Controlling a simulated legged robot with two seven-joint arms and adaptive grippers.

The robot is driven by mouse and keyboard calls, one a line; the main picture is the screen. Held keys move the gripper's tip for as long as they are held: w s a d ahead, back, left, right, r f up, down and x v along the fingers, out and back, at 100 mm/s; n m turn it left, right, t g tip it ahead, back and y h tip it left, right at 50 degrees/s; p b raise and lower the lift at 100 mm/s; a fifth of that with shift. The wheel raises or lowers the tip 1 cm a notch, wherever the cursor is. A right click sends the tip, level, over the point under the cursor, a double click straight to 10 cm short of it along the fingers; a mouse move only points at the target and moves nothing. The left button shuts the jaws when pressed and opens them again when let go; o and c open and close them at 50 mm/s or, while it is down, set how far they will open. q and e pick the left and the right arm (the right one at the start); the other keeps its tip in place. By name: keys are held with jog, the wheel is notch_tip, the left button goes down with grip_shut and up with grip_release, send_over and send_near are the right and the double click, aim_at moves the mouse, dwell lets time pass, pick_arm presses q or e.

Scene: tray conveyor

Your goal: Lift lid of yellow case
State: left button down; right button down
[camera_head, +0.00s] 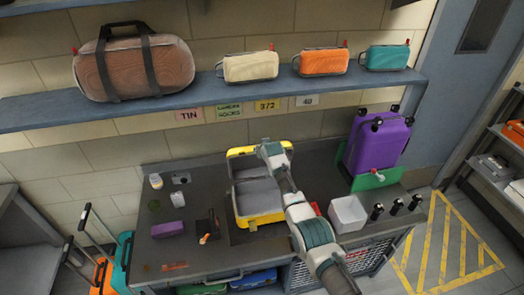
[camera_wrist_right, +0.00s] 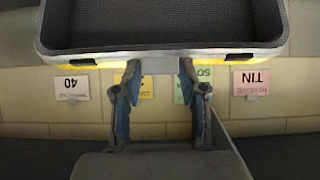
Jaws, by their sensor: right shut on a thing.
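The yellow case (camera_head: 257,219) stands open on the dark table, with its grey inside showing. Its lid (camera_head: 238,169) is raised at the back of the case, grey inside with a yellow rim. My right gripper (camera_head: 270,150) is at the lid's upper edge, its arm crossing over the case's right side. In the right wrist view, the lid (camera_wrist_right: 90,59) fills the top of the picture. The fingers of my right gripper (camera_wrist_right: 159,75) are closed on the grey handle part at the middle of its rim. My left gripper is not in view.
A purple suitcase (camera_head: 378,146) stands on a green mat (camera_head: 378,179) at the right. A white bin (camera_head: 347,213) and several dark bottles stand at the front right. Small items lie left of the case. A wall shelf (camera_head: 219,92) with bags runs behind, above the lid.

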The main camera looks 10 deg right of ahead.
jog(key=shift+w+r, duration=0.15)
jog(key=shift+w, duration=0.1)
jog(key=c, duration=0.6)
grip_release()
jog(key=shift+c, duration=0.2)
jog(key=shift+s, duration=0.15)
jog(key=v, duration=1.1)
jog(key=shift+s, duration=0.2)
jog(key=shift+r, duration=0.1)
